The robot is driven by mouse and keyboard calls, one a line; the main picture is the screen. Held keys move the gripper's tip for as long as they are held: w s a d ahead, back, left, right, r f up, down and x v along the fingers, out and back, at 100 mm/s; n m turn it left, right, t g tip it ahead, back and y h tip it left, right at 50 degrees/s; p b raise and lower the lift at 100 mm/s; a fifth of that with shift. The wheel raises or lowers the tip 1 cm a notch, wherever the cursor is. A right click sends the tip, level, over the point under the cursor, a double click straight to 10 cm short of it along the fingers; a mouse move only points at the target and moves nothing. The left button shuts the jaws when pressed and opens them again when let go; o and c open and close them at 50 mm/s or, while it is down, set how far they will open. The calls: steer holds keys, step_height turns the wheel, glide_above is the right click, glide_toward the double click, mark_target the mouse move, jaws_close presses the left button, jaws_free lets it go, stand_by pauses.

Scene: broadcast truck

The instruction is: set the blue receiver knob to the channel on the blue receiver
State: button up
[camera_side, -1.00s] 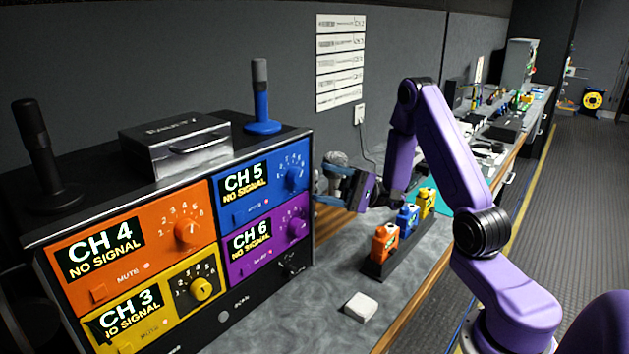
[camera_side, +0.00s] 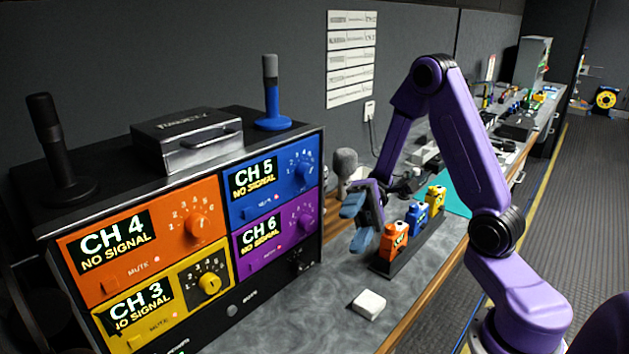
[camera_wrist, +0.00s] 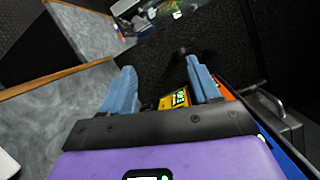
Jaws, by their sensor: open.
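The blue receiver (camera_side: 262,185) is the upper right panel of the rack in the side view. Its display reads "CH 5 NO SIGNAL". The blue receiver knob (camera_side: 304,173) sits at the panel's right, with a number scale around it; its exact setting is too small to read. My gripper (camera_side: 355,222) is open and empty, to the right of the rack and apart from the knob, lower than it. In the wrist view my gripper (camera_wrist: 160,88) shows two spread blue fingers with nothing held between them.
Orange, yellow and purple receivers (camera_side: 272,262) share the rack. Orange, blue and yellow packs (camera_side: 394,240) stand in a dark holder close to my gripper. A white block (camera_side: 369,304) lies on the grey counter. A grey microphone (camera_side: 345,160) stands behind my gripper.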

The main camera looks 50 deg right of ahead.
mark_target(308, 176)
steer(key=s+d+f+n+h, duration=0.1)
steer(key=s+f+n+h, duration=0.2)
steer(key=s+n+h, duration=0.35)
steer(key=s+f+n+h, duration=0.3)
steer(key=s+h, duration=0.5)
steer(key=h, duration=0.3)
steer(key=w+a+f+m+t+y, duration=0.25)
steer(key=a+m+t, duration=0.35)
steer(key=a, duration=0.3)
steer(key=w+a+f+m+t+y, duration=0.1)
steer(key=w+a+m+t+y, duration=0.35)
steer(key=a, duration=0.45)
steer(key=w+d+m+t+h, duration=0.6)
steer(key=d+m+t+h, duration=0.1)
steer(key=d+m+t, duration=0.15)
steer(key=d+r+m+t+h, duration=0.4)
steer(key=d+r+t+h, duration=0.3)
steer(key=r, duration=0.2)
steer(key=shift+y, duration=0.35)
steer(key=x, duration=1.5)
steer(key=shift+w+d, duration=0.1)
steer(key=shift+w, duration=0.1)
